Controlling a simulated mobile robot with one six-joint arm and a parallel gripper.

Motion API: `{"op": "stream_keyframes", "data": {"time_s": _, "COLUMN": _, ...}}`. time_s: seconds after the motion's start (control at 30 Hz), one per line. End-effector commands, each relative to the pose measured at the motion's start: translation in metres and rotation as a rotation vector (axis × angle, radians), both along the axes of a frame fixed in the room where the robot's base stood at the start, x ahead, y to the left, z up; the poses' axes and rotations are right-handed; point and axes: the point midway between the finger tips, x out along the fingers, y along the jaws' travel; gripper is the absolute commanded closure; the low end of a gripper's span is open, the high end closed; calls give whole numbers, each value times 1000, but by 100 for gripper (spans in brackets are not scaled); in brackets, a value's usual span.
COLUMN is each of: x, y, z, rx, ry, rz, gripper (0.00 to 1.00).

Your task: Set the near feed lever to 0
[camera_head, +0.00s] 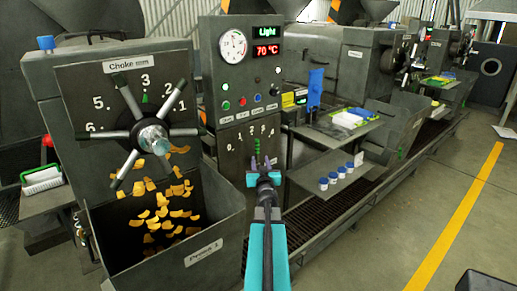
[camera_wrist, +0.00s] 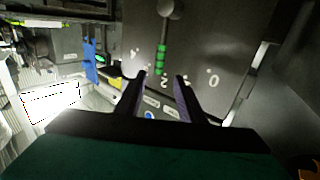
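The near feed lever (camera_head: 257,148) is a short green-banded handle on the grey feed panel (camera_head: 232,157), under the gauge. It stands nearly upright and points at about 2 on the scale. In the wrist view, the panel appears upside down. There the green-banded handle (camera_wrist: 161,57) lines up with the 2, and the 0 shows to the right. My gripper (camera_head: 263,177) is in front of the lower part of the panel, its fingers apart and nothing between them. In the wrist view, the fingertips (camera_wrist: 160,77) are either side of the 2; contact with the lever cannot be told.
The Choke handwheel (camera_head: 152,136) with its long spokes stands left of the feed panel, above an open bin (camera_head: 207,240) of yellow flakes. A shelf (camera_head: 310,177) with several small blue-capped jars is to the right.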

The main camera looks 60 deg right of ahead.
Motion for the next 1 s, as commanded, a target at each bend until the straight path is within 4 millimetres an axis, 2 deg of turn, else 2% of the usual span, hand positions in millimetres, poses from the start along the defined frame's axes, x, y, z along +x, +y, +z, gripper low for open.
{"op": "stream_keyframes", "data": {"time_s": 1.0, "x": 51, "y": -68, "z": 0, "rx": 1, "ry": -2, "rz": -2, "gripper": 64}}
